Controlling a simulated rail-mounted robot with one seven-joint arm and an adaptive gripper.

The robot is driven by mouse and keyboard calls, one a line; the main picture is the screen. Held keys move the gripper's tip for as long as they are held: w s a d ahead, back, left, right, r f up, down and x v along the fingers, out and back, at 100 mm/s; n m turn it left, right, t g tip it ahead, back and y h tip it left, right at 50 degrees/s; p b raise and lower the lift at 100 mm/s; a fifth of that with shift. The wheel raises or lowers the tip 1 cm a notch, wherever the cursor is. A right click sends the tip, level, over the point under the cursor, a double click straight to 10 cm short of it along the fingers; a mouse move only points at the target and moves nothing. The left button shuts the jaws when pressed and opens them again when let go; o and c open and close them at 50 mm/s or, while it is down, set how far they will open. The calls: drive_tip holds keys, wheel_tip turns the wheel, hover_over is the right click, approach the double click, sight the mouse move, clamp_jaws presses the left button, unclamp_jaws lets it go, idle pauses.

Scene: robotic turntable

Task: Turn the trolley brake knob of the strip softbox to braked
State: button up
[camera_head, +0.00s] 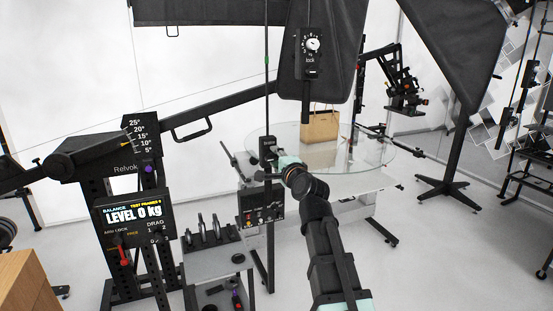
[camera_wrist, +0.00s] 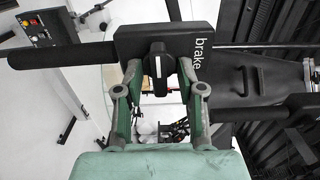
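The brake panel (camera_wrist: 120,42) is a black plate with the white word "brake", seen close up in the wrist view. Its knob (camera_wrist: 158,66) is black with a white pointer line, which runs nearly up and down in the picture. My gripper (camera_wrist: 160,70) has one green-grey finger on each side of the knob, with small gaps seeming to show between fingers and knob. In the head view my gripper (camera_head: 283,162) is at a small black box (camera_head: 268,149) on a thin upright pole; the knob is hidden there. A black softbox (camera_head: 335,35) with a dial marked "lock" hangs above.
A round glass turntable (camera_head: 350,157) with a paper bag (camera_head: 320,127) stands just behind my gripper. A black control box (camera_head: 262,205) is below it. A balance display (camera_head: 133,212) and a grey cart (camera_head: 212,262) stand to the left. Black handle bars flank the brake panel.

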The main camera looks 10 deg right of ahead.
drive_tip(key=s+d, duration=0.2)
drive_tip(key=s, duration=0.9)
drive_tip(key=shift+s, duration=0.4)
